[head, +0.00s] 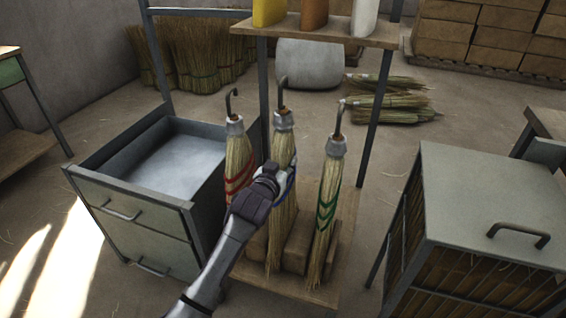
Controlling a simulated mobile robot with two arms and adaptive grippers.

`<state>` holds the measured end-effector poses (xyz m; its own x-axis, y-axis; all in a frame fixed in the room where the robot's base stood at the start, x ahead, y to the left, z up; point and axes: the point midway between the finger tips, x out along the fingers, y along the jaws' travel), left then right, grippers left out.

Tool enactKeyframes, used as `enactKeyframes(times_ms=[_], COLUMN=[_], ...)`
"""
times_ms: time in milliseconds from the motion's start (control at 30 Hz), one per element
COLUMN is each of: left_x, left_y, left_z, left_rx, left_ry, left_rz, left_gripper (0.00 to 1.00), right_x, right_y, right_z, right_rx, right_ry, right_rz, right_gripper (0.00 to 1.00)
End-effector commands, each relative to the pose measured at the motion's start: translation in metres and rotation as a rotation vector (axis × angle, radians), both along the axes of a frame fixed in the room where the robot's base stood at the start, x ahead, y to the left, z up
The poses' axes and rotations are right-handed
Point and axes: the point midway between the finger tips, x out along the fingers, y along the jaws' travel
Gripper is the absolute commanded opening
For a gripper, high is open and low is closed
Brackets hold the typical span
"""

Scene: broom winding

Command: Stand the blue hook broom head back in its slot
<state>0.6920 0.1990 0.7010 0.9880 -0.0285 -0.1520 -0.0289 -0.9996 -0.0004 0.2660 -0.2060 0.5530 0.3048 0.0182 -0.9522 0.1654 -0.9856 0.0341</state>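The blue hook broom head (284,150) is the middle one of three straw broom heads. It stands nearly upright, with a grey collar, a dark hook on top and a blue band partly showing. My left gripper (272,177) is at its banded middle and covers part of the straw. The fingers are mostly hidden, so I cannot tell whether they are closed on it. Its lower straw comes down by wooden blocks (296,247) on a low board (318,294); its slot is not clearly visible. My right gripper is out of view.
A red-banded broom head (238,155) stands close on the left, a green-banded one (328,195) on the right. A shelf (330,33) crosses above them. An open drawer cabinet (150,215) stands left, a grey-topped crate (490,205) right.

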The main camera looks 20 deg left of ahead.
Motion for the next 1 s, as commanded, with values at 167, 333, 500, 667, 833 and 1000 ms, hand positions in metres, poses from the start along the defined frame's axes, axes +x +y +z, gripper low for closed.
enactKeyframes(times_ms=[167, 333, 500, 667, 833, 1000], left_x=[0.000, 0.000, 0.000, -0.023, -0.060, -0.094], left_y=[0.000, 0.000, 0.000, 0.001, 0.002, 0.003], left_z=[-0.001, -0.001, 0.004, 0.006, 0.013, 0.017], left_rx=[0.000, 0.000, 0.001, -0.001, -0.001, 0.000], left_ry=[0.002, 0.002, 0.001, 0.003, 0.003, 0.004], left_rz=[0.000, 0.000, 0.000, 0.000, 0.000, 0.000], left_gripper=[0.66, 0.66, 0.66, 0.66, 0.66, 0.66], right_x=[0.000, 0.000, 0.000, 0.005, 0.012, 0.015], right_y=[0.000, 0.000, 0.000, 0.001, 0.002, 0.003], right_z=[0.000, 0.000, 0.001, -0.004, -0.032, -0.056], right_rx=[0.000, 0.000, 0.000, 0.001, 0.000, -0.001], right_ry=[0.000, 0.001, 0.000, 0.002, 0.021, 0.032], right_rz=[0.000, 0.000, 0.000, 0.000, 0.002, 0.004], right_gripper=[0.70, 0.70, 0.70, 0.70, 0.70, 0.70])
